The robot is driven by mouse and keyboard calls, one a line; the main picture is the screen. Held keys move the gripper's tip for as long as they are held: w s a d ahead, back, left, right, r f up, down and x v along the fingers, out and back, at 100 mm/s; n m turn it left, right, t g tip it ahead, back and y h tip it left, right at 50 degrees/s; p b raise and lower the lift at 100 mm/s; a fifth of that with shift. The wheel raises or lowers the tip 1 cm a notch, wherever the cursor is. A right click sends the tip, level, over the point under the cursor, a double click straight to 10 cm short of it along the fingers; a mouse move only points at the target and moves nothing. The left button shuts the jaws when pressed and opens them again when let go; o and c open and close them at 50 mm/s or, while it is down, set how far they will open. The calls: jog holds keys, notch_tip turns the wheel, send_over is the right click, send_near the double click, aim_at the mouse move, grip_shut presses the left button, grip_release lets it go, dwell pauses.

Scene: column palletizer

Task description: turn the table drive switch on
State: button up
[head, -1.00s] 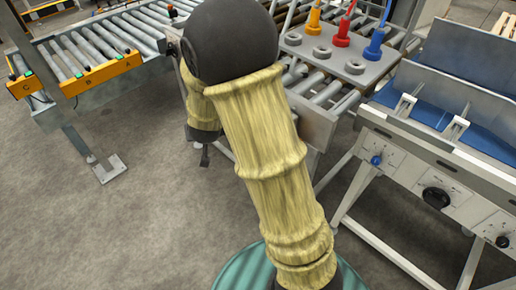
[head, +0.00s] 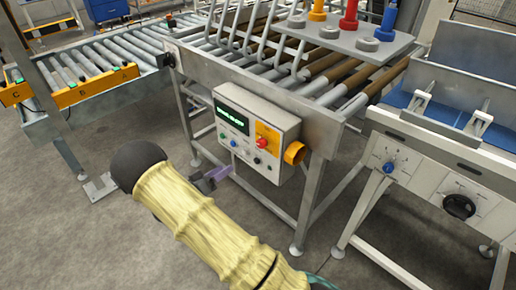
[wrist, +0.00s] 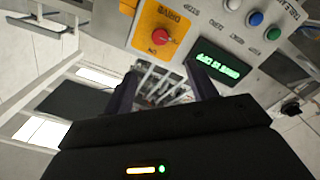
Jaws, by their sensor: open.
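A grey control box (head: 255,130) hangs on the front of the roller table.
An orange part (head: 294,153) sticks out of the box's right side. A second machine with a blue knob (head: 388,168) and a black knob (head: 459,206) stands at right. A roller conveyor (head: 100,50) runs at left. Bare floor lies in front.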

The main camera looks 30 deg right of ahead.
aim_at(259, 145)
jog(key=shift+d, duration=0.1)
jog(key=p+x, duration=0.2)
jog(key=x, duration=1.5)
jog(key=shift+w+d, duration=0.1)
jog(key=c, duration=1)
